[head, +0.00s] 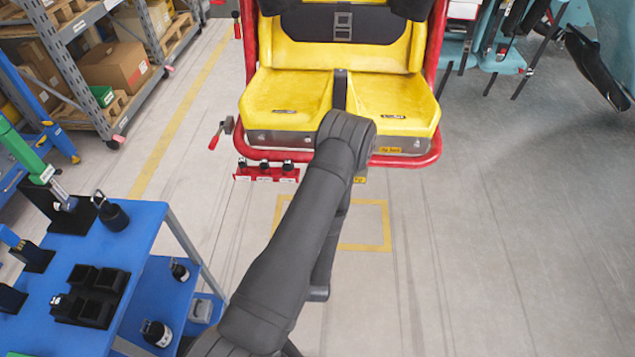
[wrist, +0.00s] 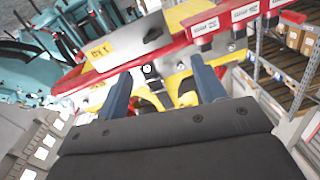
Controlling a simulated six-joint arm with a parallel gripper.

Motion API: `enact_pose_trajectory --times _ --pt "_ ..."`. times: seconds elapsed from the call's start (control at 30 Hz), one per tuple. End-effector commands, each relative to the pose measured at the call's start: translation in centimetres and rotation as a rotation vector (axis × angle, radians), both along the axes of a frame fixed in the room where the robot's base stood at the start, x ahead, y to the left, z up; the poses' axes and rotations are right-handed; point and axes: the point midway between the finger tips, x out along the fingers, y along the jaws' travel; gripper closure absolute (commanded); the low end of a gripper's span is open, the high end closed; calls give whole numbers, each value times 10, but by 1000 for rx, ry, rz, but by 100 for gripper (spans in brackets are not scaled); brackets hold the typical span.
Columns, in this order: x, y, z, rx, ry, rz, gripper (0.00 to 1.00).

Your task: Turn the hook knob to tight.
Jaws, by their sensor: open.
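My gripper (wrist: 158,67) shows in the wrist view with two blue fingers spread apart and nothing held between them. Beyond the fingertips is the red-edged lower frame of the yellow coaster seat (wrist: 165,95), with a small dark round part (wrist: 149,70) on it between the fingers. I cannot tell if this part is the hook knob. Several labelled fittings hang from a red bracket (wrist: 232,17) at upper right. In the head view the red bracket (head: 264,179) carries small black knobs, left of my arm. The gripper itself is hidden there.
The yellow double seat (head: 285,97) has a red tube frame. A red-handled crank (head: 217,135) sticks out at its left. A blue cart (head: 146,222) with black holders stands at lower left, shelving (head: 60,55) behind it.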

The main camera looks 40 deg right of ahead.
Motion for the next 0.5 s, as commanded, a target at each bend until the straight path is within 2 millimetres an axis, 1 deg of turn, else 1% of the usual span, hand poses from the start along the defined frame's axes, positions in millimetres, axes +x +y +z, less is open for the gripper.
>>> enact_pose_trajectory --times 0.03,0.1,0.27,0.37,0.5 --pt "-7 8 -1 -42 39 -22 36" --pt "-14 14 0 -101 86 -50 36" --pt "-22 21 2 -170 144 -80 36" --pt "-19 17 2 -181 151 -83 36" --pt "-4 3 4 -184 148 -82 36"
